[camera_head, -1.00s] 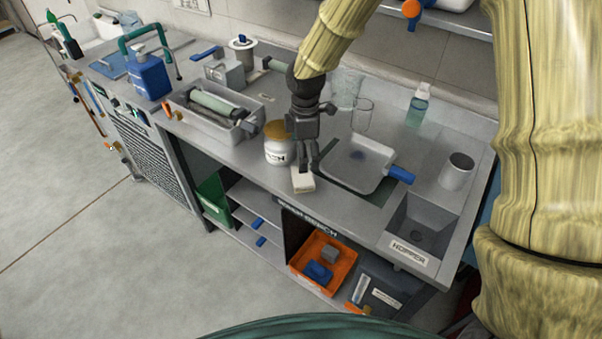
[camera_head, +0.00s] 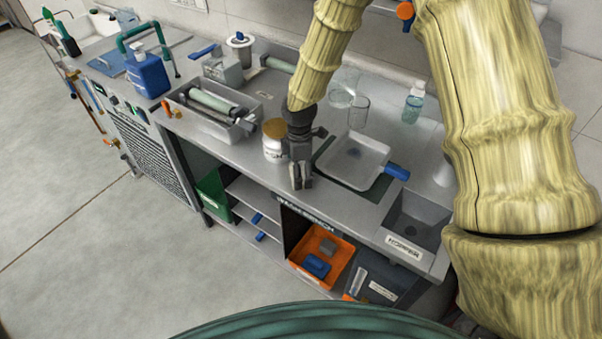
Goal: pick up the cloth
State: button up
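My gripper (camera_head: 301,184) points down at the front edge of the wash bench, left of the white tray. A small pale block-like thing, possibly the folded cloth, showed at this spot a second ago. Now the gripper covers that spot, and the pale thing cannot be clearly made out. Whether the fingers are around it, on it or apart from it is too small to tell. How far the fingers are open cannot be told either.
A white jar with a tan lid (camera_head: 274,130) stands close behind the gripper on the left. Glass beakers (camera_head: 358,112) stand behind. An orange bin (camera_head: 335,274) sits below.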

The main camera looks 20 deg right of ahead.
jog(key=shift+f, duration=0.35)
jog(key=c, duration=1.1)
jog(key=shift+r, duration=0.1)
jog(key=shift+w+r+b, duration=0.1)
jog(key=shift+r+b, duration=0.2)
jog(key=shift+r, duration=0.1)
notch_tip(320, 180, up, 3)
jog(key=shift+f+b, duration=0.2)
jog(key=shift+b, duration=0.45)
jog(key=s+a+b, duration=0.2)
jog(key=s+a, duration=0.2)
jog(key=s, duration=0.3)
jog(key=s+a+r+b, duration=0.1)
jog(key=s+a+b, duration=0.1)
jog(key=s+a, duration=0.2)
jog(key=s, duration=0.2)
jog(key=shift+s+a+r, duration=0.15)
jog(key=shift+s+r, duration=0.1)
jog(key=shift+s, duration=0.15)
